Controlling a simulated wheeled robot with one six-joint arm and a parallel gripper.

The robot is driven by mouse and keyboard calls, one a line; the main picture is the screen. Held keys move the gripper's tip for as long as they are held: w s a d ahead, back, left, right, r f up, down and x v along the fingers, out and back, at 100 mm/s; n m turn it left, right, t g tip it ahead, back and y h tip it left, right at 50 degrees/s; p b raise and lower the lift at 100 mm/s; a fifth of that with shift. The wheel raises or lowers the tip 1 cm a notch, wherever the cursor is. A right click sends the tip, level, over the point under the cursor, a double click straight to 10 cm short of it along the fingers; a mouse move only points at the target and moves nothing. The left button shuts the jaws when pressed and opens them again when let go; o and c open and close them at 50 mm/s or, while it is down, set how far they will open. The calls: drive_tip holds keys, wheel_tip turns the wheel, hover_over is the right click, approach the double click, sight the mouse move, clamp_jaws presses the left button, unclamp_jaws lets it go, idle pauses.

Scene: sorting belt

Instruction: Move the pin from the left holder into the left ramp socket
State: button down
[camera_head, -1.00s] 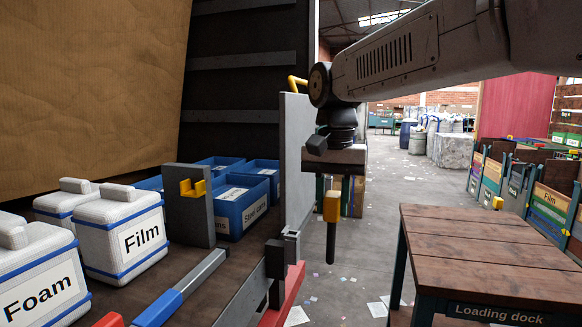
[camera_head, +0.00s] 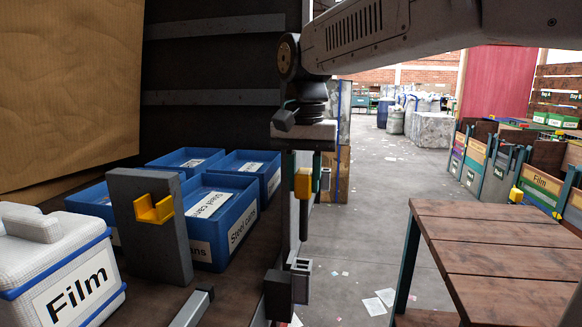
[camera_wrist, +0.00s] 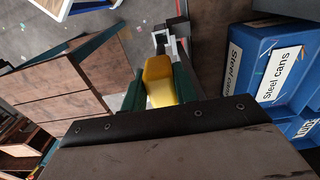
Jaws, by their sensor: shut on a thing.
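My gripper (camera_head: 303,178) is shut on the yellow head of the pin (camera_head: 303,215), whose dark rod hangs straight down. A grey square bracket that looks like the ramp socket (camera_head: 300,267) is just below the pin's tip in the head view. The tip appears apart from it; depth is hard to tell. The yellow holder (camera_head: 153,209) on a grey post to the left is empty.
Blue steel cans bins (camera_head: 220,225) and a white Film box (camera_head: 75,285) stand on the left. A dark block (camera_head: 278,294) is beside the socket. A wooden Loading dock table (camera_head: 490,250) is at the right; open floor lies between.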

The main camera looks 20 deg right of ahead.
sight(302, 208)
drive_tip(key=shift+w+f, duration=0.1)
drive_tip(key=shift+w, duration=0.15)
drive_tip(key=shift+a+f, duration=0.1)
drive_tip(key=shift+f, duration=0.05)
wheel_tip(302, 208, down, 2)
drive_tip(key=shift+f, duration=1.8)
drive_tip(key=shift+s, duration=0.15)
drive_tip(key=shift+f, duration=0.15)
